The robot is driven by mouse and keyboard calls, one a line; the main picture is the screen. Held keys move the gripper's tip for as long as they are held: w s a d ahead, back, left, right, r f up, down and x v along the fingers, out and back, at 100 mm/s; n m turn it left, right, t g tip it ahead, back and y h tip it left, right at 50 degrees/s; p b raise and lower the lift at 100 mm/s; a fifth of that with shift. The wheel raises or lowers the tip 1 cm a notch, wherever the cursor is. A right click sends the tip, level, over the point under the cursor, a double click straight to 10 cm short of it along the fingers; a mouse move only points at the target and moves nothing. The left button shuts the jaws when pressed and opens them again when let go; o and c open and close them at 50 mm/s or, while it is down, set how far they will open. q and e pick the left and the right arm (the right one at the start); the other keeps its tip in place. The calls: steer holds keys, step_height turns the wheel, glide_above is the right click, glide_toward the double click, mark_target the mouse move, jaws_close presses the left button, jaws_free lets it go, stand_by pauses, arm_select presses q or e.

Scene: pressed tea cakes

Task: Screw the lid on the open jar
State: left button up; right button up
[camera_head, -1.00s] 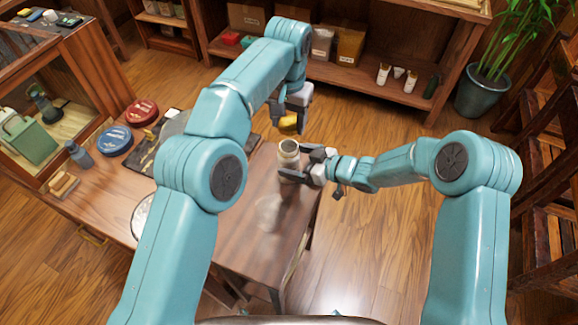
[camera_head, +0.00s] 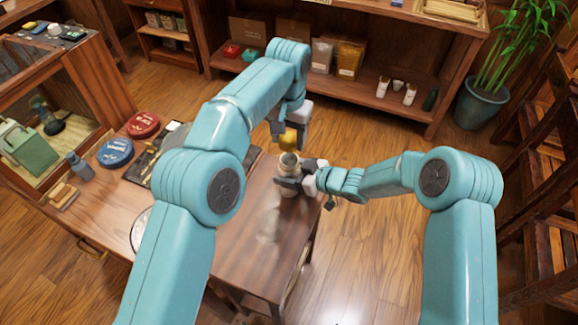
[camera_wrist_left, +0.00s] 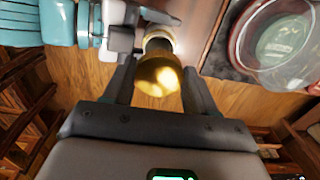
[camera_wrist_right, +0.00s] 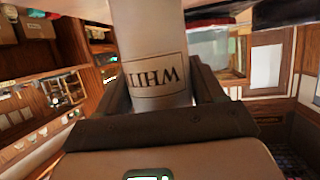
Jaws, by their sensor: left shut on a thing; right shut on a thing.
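The open jar (camera_head: 289,161) is pale, with a label reading "WHIT" in the right wrist view (camera_wrist_right: 153,70). It stands upright near the table's far right corner. My right gripper (camera_head: 289,181) is shut on its body from the right side. My left gripper (camera_head: 287,133) is shut on the gold lid (camera_head: 288,142), which also shows between the fingers in the left wrist view (camera_wrist_left: 158,78). The lid is over the jar mouth, close above it. Whether they touch cannot be told. The jar's lower part is partly hidden by my right gripper.
On the table (camera_head: 245,260) are a blue round tin (camera_head: 115,152), a red round tin (camera_head: 144,124), a grey bottle (camera_head: 78,166) and a dark tray (camera_head: 145,172). The table's front right part is clear. A shelf (camera_head: 390,105) and a potted plant (camera_head: 480,108) stand beyond.

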mark_target(290, 157)
arm_select(q)
steer(key=shift+f, duration=1.95)
steer(key=shift+s+f, duration=0.1)
steer(key=shift+f, duration=0.9)
steer(key=shift+f, duration=0.1)
steer(key=shift+c, duration=0.4)
steer(key=shift+s+d+f, duration=0.15)
steer(key=shift+f, duration=0.4)
steer(key=shift+r, duration=0.1)
steer(key=o, duration=1.1)
steer(key=shift+d+r, duration=0.1)
